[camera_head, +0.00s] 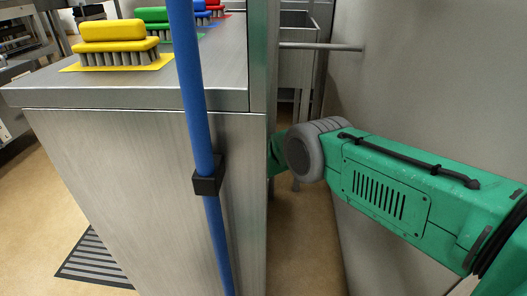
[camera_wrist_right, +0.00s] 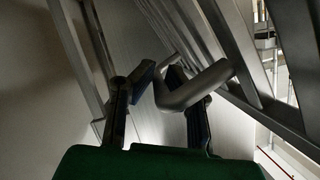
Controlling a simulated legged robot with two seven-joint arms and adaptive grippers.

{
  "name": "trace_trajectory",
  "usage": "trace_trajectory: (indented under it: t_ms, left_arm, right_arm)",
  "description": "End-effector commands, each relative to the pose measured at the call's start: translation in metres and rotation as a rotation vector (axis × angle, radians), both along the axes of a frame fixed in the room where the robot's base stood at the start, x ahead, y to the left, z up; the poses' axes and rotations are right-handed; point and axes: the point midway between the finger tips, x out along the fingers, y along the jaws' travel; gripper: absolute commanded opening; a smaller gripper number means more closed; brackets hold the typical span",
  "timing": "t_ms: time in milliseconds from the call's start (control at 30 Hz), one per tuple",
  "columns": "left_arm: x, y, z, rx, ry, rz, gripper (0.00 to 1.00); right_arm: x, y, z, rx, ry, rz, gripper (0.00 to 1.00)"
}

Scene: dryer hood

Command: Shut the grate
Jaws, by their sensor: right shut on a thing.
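My right arm comes in from the right in the head view and reaches behind the steel cabinet; its gripper is hidden there. In the right wrist view, my right gripper (camera_wrist_right: 160,80) is shut on a thick grey metal bar (camera_wrist_right: 194,86) that bends between its fingers. Metal rails and a flat panel (camera_wrist_right: 140,45) lie beyond the bar. I cannot tell whether they belong to the grate. A dark striped floor grate (camera_head: 95,262) lies at the lower left in the head view, partly hidden by the cabinet. My left gripper is not in view.
The steel cabinet (camera_head: 150,190) carries yellow, green, blue and red brushes. A blue pole (camera_head: 195,110) with a black clamp (camera_head: 208,177) stands in front of it. A grey wall (camera_head: 430,90) closes the right side; a narrow floor gap lies between.

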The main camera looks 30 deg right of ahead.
Motion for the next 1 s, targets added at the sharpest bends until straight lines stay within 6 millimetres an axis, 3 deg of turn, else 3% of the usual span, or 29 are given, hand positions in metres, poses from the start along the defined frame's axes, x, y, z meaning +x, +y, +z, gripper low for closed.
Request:
trace_trajectory:
  t_ms: [33,367,433,467,800,1000]
  left_arm:
    - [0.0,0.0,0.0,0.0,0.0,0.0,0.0]
    - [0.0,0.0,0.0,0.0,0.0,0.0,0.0]
    - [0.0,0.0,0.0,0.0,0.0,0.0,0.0]
    - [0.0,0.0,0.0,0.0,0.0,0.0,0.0]
    - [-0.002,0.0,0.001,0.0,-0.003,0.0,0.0]
    - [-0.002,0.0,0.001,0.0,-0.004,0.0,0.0]
  right_arm:
    - [-0.001,0.009,-0.006,0.007,0.011,0.008,0.0]
    - [-0.001,0.011,-0.008,0.009,0.014,0.009,0.0]
    - [-0.001,0.011,-0.009,0.009,0.015,0.008,0.25]
    - [-0.001,0.01,-0.008,0.009,0.015,0.008,0.31]
    - [0.0,0.008,-0.003,0.005,0.007,0.003,0.31]
    - [-0.012,0.013,0.002,0.004,0.009,0.004,0.31]
